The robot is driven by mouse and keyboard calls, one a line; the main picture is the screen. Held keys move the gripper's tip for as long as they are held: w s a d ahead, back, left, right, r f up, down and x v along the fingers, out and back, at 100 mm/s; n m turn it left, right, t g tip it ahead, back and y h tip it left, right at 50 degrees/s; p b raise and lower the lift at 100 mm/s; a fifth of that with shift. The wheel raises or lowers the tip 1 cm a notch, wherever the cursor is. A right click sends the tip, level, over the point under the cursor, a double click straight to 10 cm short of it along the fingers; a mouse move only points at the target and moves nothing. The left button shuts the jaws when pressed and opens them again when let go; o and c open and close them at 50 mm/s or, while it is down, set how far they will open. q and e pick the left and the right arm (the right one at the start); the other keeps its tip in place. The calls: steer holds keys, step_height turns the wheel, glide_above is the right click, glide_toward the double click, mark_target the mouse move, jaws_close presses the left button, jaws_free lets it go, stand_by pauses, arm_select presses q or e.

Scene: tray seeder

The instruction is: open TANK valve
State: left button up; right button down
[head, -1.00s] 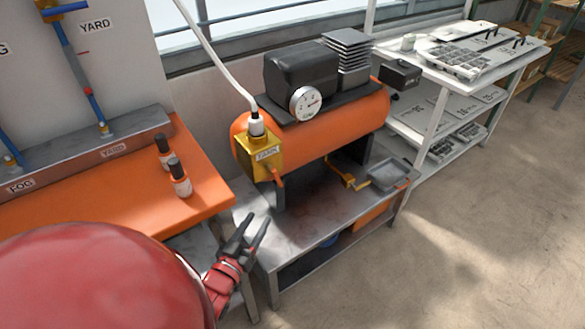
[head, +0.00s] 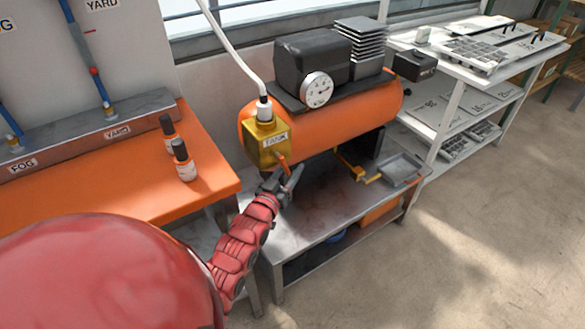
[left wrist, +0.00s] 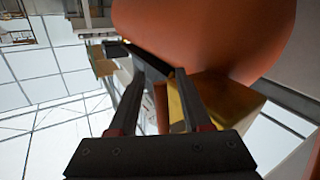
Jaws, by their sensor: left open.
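The TANK valve (head: 264,148) is a yellow box with a TANK label on the left end of the orange tank (head: 325,125). A small orange lever (head: 284,165) hangs from its lower right side. My left gripper (head: 284,178) is open at the lever's lower end, and whether it touches is unclear. In the left wrist view, an orange strip that looks like the lever (left wrist: 161,106) shows between the open fingers. The yellow valve body (left wrist: 238,95) is behind the right finger, and the orange tank (left wrist: 200,32) fills the top. My right gripper is not in view.
A dial gauge (head: 317,89) and a black compressor sit on the tank. The metal stand (head: 325,205) under it holds a yellow fitting (head: 357,170) and grey tray (head: 404,168). Two bottles stand on the orange bench (head: 90,195) at left. The floor at right is clear.

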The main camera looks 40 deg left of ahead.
arm_select(q)
steer(key=shift+w+a, duration=0.25)
steer(key=shift+w, duration=0.8)
jaws_close()
